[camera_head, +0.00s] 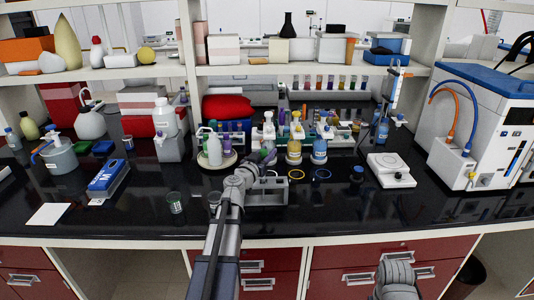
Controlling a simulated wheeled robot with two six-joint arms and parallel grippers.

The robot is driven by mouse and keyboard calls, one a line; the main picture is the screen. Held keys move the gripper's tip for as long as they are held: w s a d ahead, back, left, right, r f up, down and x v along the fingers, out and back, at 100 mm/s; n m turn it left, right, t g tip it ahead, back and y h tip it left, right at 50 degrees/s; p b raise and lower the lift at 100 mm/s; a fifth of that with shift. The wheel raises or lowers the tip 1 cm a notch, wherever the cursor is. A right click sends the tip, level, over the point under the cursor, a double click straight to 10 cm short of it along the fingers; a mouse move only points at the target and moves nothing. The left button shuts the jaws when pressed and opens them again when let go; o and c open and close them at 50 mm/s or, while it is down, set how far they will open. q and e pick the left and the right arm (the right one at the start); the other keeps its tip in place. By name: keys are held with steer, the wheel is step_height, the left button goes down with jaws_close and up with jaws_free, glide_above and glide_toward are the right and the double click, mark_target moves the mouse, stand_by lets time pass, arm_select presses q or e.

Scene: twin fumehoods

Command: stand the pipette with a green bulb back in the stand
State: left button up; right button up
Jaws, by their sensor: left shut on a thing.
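My left gripper (264,156) is at the middle of the black bench, above and just behind the grey stand (268,192). It is shut on a slim thing that fits the pipette, mostly hidden by the fingers. I cannot make out its green bulb or its tip. The grey stand is a low open frame on the bench, partly covered by my left arm. Whether the pipette touches the stand cannot be told. Only a grey rounded part of my right arm shows at the bottom right; its gripper is out of view.
Bottles with yellow (294,150) and blue (320,152) labels stand behind the stand. A glass beaker (175,203) stands near the front edge. A white balance (391,170) is at right. The front right bench is clear.

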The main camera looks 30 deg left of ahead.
arm_select(q)
steer(key=o, duration=1)
steer(key=shift+s, duration=0.1)
steer(key=s, duration=0.7)
steer(key=shift+s+d, duration=0.3)
steer(key=shift+s+f, duration=0.1)
